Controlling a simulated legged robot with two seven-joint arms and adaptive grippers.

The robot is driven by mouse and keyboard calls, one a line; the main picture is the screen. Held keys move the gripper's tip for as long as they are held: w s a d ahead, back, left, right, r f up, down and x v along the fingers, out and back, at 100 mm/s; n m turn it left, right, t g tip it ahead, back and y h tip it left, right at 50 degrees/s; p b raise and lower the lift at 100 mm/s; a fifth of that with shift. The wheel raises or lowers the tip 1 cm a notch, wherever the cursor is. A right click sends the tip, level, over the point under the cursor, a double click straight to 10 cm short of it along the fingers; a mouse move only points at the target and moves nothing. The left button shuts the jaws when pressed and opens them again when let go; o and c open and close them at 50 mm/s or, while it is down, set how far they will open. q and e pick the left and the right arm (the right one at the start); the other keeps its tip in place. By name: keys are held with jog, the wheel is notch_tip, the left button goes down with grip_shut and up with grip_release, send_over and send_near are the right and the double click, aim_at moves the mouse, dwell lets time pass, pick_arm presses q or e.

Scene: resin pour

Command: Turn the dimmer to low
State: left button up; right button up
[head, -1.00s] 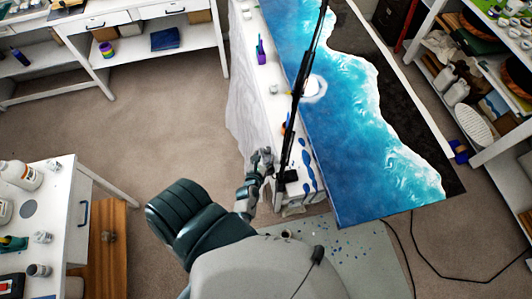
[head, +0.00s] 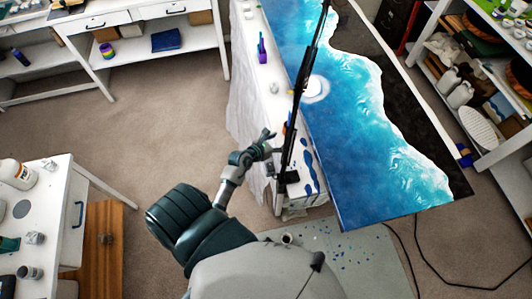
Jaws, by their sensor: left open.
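My left gripper (head: 272,143) is open and empty, its fingers pointing right towards a thin black pole (head: 296,95). The fingertips show just left of the pole; I cannot tell whether they touch it. A small black box (head: 291,176) sits at the pole's lower end, below and right of the gripper. It may be the dimmer, but no knob or setting can be made out. My right gripper is not in view.
A blue and white resin panel (head: 345,150) lies right of the pole. A white-covered bench (head: 262,85) holds a purple bottle (head: 262,52) and small cups. Shelves stand at right, a white cabinet (head: 62,205) at left. The carpet (head: 150,115) between is clear.

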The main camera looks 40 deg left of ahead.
pick_arm(q)
jog(key=w+r+m+g+h+b, duration=0.1)
jog(key=m, duration=0.1)
jog(key=w+a+r+m+g+h+b, duration=0.1)
jog(key=w+m+h, duration=0.1)
jog(key=shift+a+r+m+g, duration=0.2)
jog(key=shift+m+g, duration=0.1)
jog(key=shift+m, duration=0.1)
jog(key=shift+s+a+r+m+g+h+b, duration=0.2)
jog(key=shift+a+r+m+g+h+b, duration=0.4)
jog(key=shift+m+g+b, duration=0.35)
jog(key=s+a+r+m+g+y+b, duration=0.2)
jog(key=s+a+r+m+g+b, duration=0.25)
jog(key=s+a+r+g, duration=0.35)
jog(key=shift+m+t, duration=0.3)
jog(key=shift+t, duration=0.35)
jog(key=x, duration=0.6)
jog(key=p+x, duration=0.1)
jog(key=x, duration=0.5)
jog(key=d+p+x, duration=0.1)
jog(key=x, duration=0.5)
jog(key=shift+s+r, duration=0.15)
jog(key=shift+s, duration=0.15)
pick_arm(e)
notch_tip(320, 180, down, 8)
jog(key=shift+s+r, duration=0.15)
pick_arm(q)
jog(key=shift+a, duration=0.1)
